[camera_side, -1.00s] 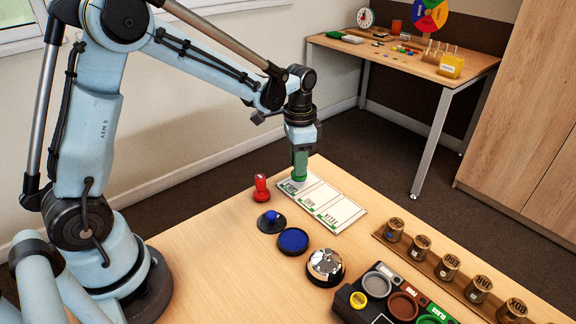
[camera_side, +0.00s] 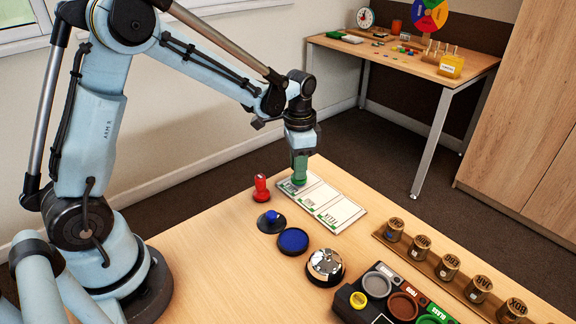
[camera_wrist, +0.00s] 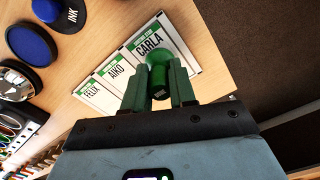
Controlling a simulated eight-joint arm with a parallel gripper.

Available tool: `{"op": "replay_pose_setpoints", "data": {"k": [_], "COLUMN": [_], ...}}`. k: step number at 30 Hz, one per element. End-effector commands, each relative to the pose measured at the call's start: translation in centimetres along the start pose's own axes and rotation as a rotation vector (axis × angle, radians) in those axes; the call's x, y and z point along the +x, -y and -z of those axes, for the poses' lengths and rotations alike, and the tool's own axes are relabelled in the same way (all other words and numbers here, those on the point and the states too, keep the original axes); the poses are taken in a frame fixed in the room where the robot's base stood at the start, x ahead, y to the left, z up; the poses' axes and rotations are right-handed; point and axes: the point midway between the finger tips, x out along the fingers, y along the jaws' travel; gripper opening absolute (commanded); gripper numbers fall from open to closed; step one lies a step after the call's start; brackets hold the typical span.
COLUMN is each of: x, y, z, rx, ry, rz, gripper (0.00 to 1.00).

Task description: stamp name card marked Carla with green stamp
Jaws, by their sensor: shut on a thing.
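My gripper (camera_side: 299,153) is shut on the green stamp (camera_side: 299,176), also seen between the two fingers in the wrist view (camera_wrist: 159,72). The stamp is upright, with its lower end over the name card marked Carla (camera_wrist: 149,36). In the side view this card (camera_side: 287,186) is at the far end of the row. I cannot tell whether the stamp's face touches the card.
The cards marked Aiko (camera_wrist: 112,73) and Felix (camera_wrist: 92,92) lie beside it. A red stamp (camera_side: 261,188), a blue stamp (camera_side: 271,216), a blue ink pad (camera_side: 293,241) and a chrome bell (camera_side: 325,264) stand nearby. The table edge is close behind the cards.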

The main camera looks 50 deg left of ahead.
Motion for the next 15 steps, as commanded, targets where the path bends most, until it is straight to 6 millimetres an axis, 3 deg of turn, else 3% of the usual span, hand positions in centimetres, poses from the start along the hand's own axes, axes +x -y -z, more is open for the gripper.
{"op": "replay_pose_setpoints", "data": {"k": [15], "x": [0.57], "y": [0.01], "z": [0.02], "rx": [0.000], "ry": [0.000], "rz": [0.000], "gripper": [0.06]}}
